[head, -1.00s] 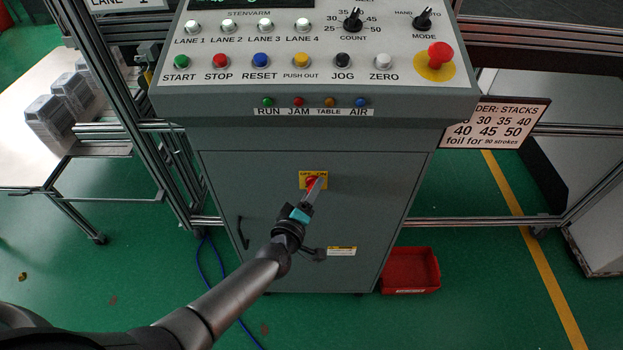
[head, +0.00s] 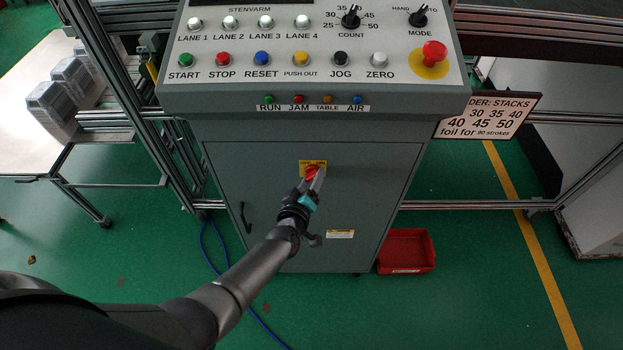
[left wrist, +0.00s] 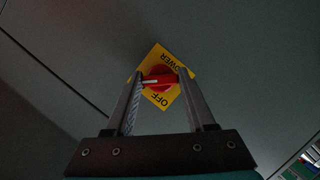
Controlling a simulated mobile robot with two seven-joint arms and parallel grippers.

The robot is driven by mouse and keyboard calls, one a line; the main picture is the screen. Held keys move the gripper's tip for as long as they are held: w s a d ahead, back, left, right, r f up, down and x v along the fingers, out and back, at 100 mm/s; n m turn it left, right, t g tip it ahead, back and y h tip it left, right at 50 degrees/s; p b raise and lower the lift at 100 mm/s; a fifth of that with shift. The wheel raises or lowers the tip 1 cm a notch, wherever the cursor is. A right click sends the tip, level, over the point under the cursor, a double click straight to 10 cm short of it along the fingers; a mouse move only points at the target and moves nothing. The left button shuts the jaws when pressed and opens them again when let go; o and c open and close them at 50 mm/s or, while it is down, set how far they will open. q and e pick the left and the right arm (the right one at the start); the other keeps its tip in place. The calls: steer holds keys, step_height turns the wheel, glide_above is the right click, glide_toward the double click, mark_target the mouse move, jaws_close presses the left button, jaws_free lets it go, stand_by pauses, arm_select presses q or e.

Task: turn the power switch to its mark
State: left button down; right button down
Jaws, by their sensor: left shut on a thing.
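The power switch is a red rotary knob (head: 311,172) on a yellow plate (head: 304,163), high on the grey cabinet door. My left gripper (head: 317,178) reaches it from below and hides part of it. In the left wrist view my left gripper's fingers (left wrist: 160,76) stand on both sides of the red knob (left wrist: 160,84) and are shut on it. A white pointer line on the knob lies toward the left finger. The yellow plate (left wrist: 160,100) shows OFF and POWER, tilted in that view. The ON end is hidden or too small to read. My right gripper is not in view.
The control panel (head: 330,90) with buttons and a red stop knob (head: 433,52) overhangs the cabinet door (head: 370,190). A red bin (head: 407,250) sits on the floor at right. A black door handle (head: 245,217) and a blue cable (head: 222,265) are at left.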

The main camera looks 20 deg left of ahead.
arm_select(q)
steer(key=shift+c, duration=1.2)
jaws_free()
steer(key=shift+s, duration=0.1)
steer(key=shift+s+r, duration=0.1)
steer(key=shift+s, duration=0.15)
steer(key=p+v, duration=0.3)
steer(key=v, duration=1.1)
steer(key=shift+s, duration=0.25)
